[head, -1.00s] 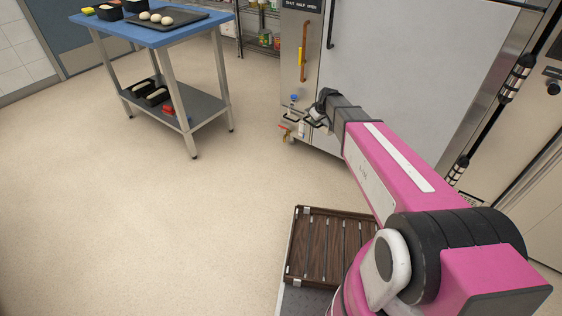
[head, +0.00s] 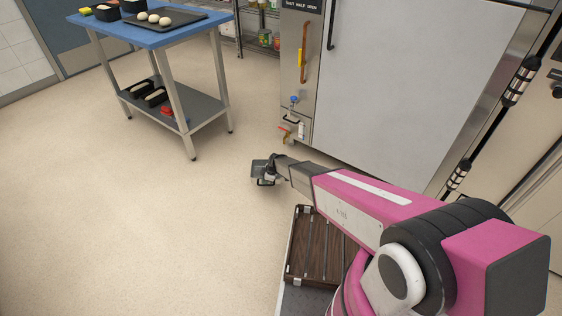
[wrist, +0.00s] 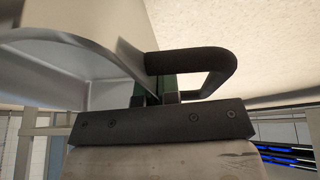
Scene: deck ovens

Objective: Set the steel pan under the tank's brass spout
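The steel pan (wrist: 62,58) fills the upper left of the wrist view, with a black loop handle (wrist: 215,65). My gripper (wrist: 160,92) has its green-padded fingers closed at the base of that handle. In the head view the pan (head: 258,168) is a small dark grey shape at the end of my arm, over the floor. My gripper (head: 270,172) partly covers it there. The brass spout (head: 284,131), with a red lever, is on the lower front of the tank's steel column (head: 303,85). The pan is apart from it, lower and to the left.
A blue-topped table (head: 150,36) with dough and black tins stands at the left. A dark slatted crate (head: 318,250) lies near my base. The large steel cabinet door (head: 410,70) fills the right. Open floor (head: 130,220) lies at the left and front.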

